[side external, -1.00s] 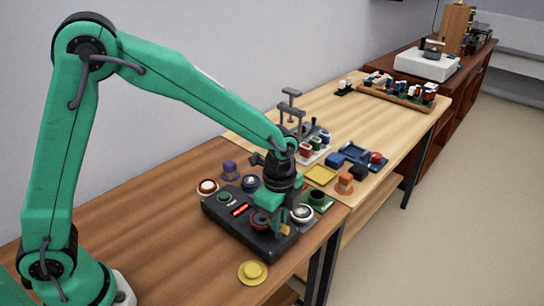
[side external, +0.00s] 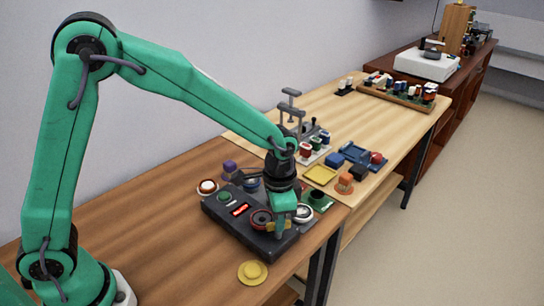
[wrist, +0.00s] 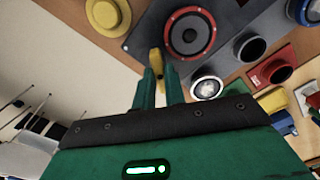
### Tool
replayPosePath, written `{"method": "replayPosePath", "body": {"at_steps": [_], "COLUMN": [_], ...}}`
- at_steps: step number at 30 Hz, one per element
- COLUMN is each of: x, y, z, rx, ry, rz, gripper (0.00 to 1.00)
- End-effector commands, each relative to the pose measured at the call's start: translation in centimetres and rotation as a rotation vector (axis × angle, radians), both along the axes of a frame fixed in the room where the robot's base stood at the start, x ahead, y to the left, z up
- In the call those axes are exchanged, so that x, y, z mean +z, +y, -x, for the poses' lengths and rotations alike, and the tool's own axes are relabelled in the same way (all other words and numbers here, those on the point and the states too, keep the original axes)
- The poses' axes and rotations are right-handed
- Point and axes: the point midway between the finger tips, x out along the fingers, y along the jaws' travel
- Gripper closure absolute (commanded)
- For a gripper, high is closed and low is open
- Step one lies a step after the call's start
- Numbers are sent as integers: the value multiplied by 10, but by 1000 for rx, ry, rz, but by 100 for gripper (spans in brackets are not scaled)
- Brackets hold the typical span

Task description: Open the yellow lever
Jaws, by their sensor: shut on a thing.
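The yellow lever (side external: 271,226) sits on the dark test box (side external: 221,217), close to its red-rimmed speaker (side external: 260,217). My gripper (side external: 281,233) points down over the front right of the box. In the wrist view, the lever (wrist: 156,45) sticks out from between my green fingertips (wrist: 161,78), which are closed on it. The speaker (wrist: 190,33) is beside it to the right. The fingers hide the lower part of the lever.
A yellow round piece (side external: 253,271) lies in front of the box. The wooden table at left is clear.

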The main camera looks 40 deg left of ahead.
Motion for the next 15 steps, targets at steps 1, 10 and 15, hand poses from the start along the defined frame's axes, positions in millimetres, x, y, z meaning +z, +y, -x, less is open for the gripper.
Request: {"method": "replayPosePath", "body": {"at_steps": [1, 10, 15], "x": [1, 1, 1], "y": [0, 0, 0], "z": [0, 0, 0], "rx": [43, 324, 460], "ry": [1, 1, 1], "rz": [-1, -1, -1], "gripper": [100, 100, 100]}}
